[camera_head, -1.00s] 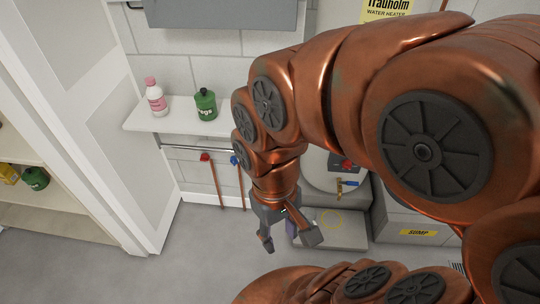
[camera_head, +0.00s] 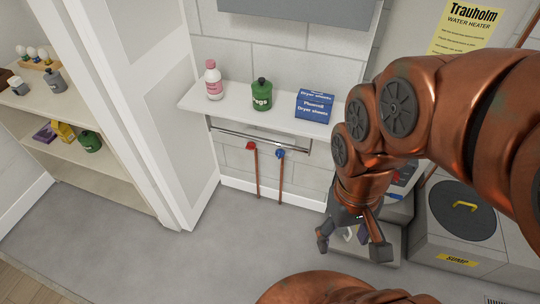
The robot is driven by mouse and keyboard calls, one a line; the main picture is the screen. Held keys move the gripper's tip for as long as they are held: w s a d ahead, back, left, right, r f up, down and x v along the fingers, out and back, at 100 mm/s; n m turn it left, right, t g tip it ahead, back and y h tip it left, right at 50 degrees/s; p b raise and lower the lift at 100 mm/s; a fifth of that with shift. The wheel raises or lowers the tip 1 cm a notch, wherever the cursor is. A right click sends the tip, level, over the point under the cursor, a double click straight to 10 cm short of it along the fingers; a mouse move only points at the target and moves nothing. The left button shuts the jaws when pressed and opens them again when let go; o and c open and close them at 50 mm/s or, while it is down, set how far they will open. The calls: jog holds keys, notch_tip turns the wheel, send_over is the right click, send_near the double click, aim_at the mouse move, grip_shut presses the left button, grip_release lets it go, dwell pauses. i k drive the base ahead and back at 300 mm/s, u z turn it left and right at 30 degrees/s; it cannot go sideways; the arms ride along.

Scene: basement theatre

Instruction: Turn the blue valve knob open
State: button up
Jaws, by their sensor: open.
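The blue valve knob (camera_head: 280,153) sits on top of a copper pipe, low on the white block wall under the shelf. It is in plain view, just right of a red valve knob (camera_head: 251,146) on a similar pipe. My gripper (camera_head: 350,243) hangs fingers down, to the right of and below the blue knob in the picture. Its fingers are spread apart with nothing seen between them, and it is clear of the knob.
A white shelf (camera_head: 225,108) above the knobs holds a pink-capped bottle (camera_head: 213,80), a green jug (camera_head: 262,94) and a blue dryer sheets box (camera_head: 314,105). A metal rail (camera_head: 235,133) runs below it. A sump lid (camera_head: 461,211) is right; floor at left is clear.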

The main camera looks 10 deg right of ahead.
aim_at(280, 153)
jog(key=k, duration=0.55)
jog(key=u, duration=0.9)
jog(key=i, duration=0.9)
jog(key=u, duration=0.45)
